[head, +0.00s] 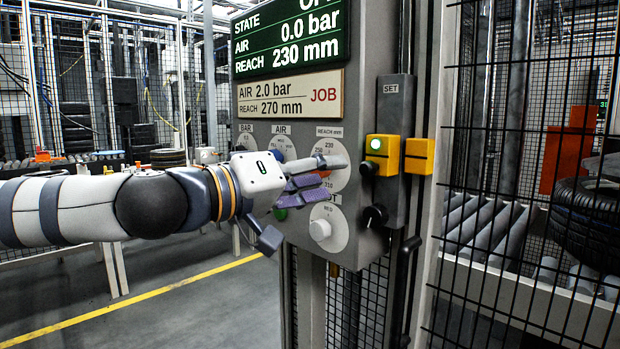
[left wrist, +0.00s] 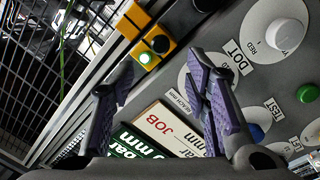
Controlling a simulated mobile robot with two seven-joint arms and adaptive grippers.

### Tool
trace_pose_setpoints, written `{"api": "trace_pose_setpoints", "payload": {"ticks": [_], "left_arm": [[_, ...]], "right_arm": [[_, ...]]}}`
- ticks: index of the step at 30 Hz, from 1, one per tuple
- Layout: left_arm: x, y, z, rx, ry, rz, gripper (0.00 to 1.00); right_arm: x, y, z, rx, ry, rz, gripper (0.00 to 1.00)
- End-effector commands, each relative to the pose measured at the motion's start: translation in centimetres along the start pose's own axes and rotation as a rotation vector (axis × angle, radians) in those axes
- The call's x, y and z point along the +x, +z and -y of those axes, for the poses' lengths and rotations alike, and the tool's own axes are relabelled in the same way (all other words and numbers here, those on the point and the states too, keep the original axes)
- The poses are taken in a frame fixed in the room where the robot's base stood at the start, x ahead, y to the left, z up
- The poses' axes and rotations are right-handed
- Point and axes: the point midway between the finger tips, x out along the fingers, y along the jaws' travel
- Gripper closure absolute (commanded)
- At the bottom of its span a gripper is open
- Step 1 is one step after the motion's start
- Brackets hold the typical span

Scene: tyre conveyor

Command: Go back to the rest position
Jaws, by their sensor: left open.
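My left gripper (head: 318,174) is in front of the grey control panel (head: 375,35), over its lower dials. It also shows in the left wrist view (left wrist: 162,88), with its two purple-padded fingers spread and nothing between them. In the head view it hides part of the REACH dial (head: 336,146) and the labels beneath. I cannot tell whether a finger touches the dial. The left arm reaches in from the left, roughly level. My right gripper is not in view.
The green display (head: 290,38) reads AIR 0.0 bar, REACH 230 mm; the job card (head: 289,97) reads 2.0 bar, 270 mm. A yellow switch box (head: 416,157) has a lit green lamp. Mesh fencing (head: 520,230) and a tyre (head: 588,215) are right. Floor (head: 190,300) is clear lower left.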

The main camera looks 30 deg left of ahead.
Motion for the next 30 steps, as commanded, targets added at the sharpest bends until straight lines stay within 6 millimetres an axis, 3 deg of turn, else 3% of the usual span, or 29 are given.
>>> {"api": "trace_pose_setpoints", "payload": {"ticks": [6,19,21,23,25,28,30], "left_arm": [[-2.7,0.0,0.1,-0.002,-0.001,-0.001,0.57],[-2.8,0.0,0.1,0.001,-0.002,0.001,0.57],[-2.6,0.8,0.4,0.001,-0.014,0.018,0.57],[-1.9,2.9,1.6,-0.002,-0.049,0.068,0.57],[-0.9,7.5,4.1,-0.006,-0.126,0.169,0.57],[-1.0,16.2,9.0,-0.015,-0.269,0.355,0.57],[-2.5,22.3,12.3,-0.017,-0.368,0.485,0.57]], "right_arm": [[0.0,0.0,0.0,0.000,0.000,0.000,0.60],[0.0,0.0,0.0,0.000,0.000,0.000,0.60],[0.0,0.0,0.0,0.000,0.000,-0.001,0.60],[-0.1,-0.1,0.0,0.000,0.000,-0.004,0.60],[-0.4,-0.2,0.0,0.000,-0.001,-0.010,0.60],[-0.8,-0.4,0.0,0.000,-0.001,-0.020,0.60],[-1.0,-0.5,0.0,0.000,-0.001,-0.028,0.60]]}}
